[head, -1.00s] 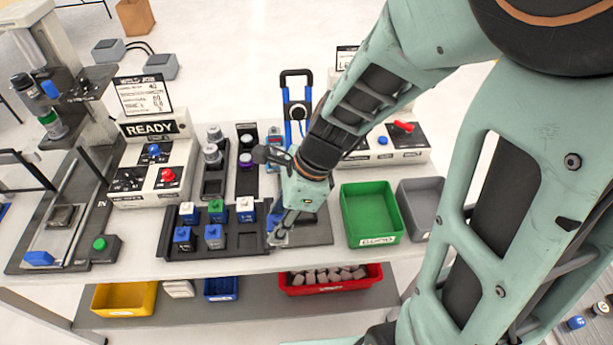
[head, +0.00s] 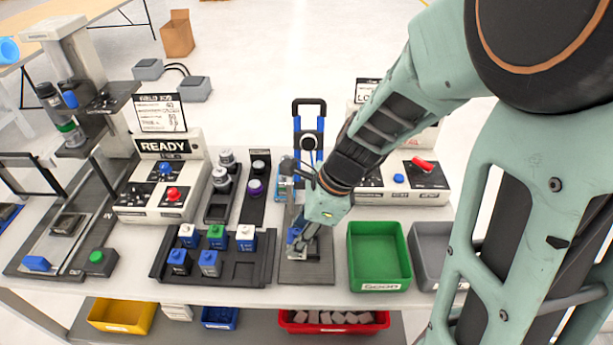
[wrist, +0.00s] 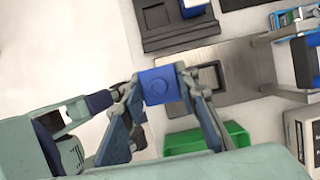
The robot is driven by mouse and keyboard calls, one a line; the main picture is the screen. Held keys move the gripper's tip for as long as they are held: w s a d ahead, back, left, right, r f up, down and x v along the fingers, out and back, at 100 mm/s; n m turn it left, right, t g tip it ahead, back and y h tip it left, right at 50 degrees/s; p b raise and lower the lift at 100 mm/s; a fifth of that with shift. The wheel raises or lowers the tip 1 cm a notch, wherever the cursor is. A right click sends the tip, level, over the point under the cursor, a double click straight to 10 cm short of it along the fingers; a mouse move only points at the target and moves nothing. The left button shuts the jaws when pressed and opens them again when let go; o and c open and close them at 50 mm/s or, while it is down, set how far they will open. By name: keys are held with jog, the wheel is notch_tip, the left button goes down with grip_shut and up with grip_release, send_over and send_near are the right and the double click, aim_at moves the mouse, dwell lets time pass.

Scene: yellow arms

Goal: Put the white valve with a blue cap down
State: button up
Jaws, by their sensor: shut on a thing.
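My gripper (head: 297,246) is over the grey metal plate (head: 306,271), between the dark tray and the green bin. In the wrist view my gripper (wrist: 160,92) is shut on a blue, square-faced part with a round mark, which I take to be the valve's blue cap (wrist: 158,85). Only a little blue shows between the fingers in the head view. I cannot see the valve's white part. The plate (wrist: 238,68) lies beside the held part in the wrist view, with a dark square socket (wrist: 208,78). Whether the valve touches the plate, I cannot tell.
The dark tray (head: 262,270) with several blue-bodied valves stands to the left. The green bin (head: 379,285) and a grey bin (head: 428,238) are to the right. A blue-and-black fixture (head: 309,125) rises behind the plate. A READY control box (head: 140,200) stands at the left.

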jog(key=w+f+b, duration=0.1)
jog(key=w+f, duration=0.1)
jog(key=w+d+f+b, duration=0.1)
jog(key=w+f+b, duration=0.1)
jog(key=w, duration=0.1)
jog(key=w+d+f+b, duration=0.1)
jog(key=w+f+b, duration=0.1)
jog(key=shift+w+f, duration=0.2)
jog(key=shift+f, duration=0.2)
jog(key=f+b, duration=0.3)
jog(key=shift+w+d, duration=0.1)
jog(key=shift+w, duration=0.2)
jog(key=shift+f+b, duration=0.4)
jog(key=shift+b, duration=0.1)
jog(key=shift+r, duration=0.1)
jog(key=o, duration=1.2)
